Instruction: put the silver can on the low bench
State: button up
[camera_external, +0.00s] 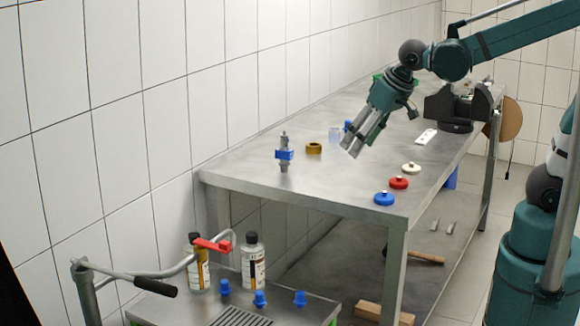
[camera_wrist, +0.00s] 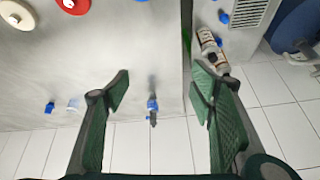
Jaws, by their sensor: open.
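My gripper (camera_external: 350,147) hangs tilted above the tall bench (camera_external: 235,174) with its fingers open and empty. In the wrist view the two green fingers of my gripper (camera_wrist: 160,86) stand wide apart. No plain silver can stands out. An upright grey metal piece with a blue middle (camera_external: 284,154) stands near the bench's left end, left of my gripper and apart from it. It seems to show between the fingers in the wrist view (camera_wrist: 153,107). The low bench (camera_external: 178,311) is at the front left, below the tall one.
On the tall bench are a brass ring (camera_external: 314,148), blue, red and white discs (camera_external: 399,182) and a dark vise (camera_external: 457,105). A tiled wall runs behind.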

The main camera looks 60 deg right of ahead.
jog(key=s+d+n, duration=0.1)
jog(key=s+d, duration=0.1)
jog(key=s, duration=0.4)
jog(key=s+d+n+t, duration=0.1)
jog(key=s+d, duration=0.1)
jog(key=s, duration=0.5)
jog(key=shift+s+d+t, duration=0.2)
jog(key=shift+d+t, duration=0.1)
jog(key=shift+d, duration=0.1)
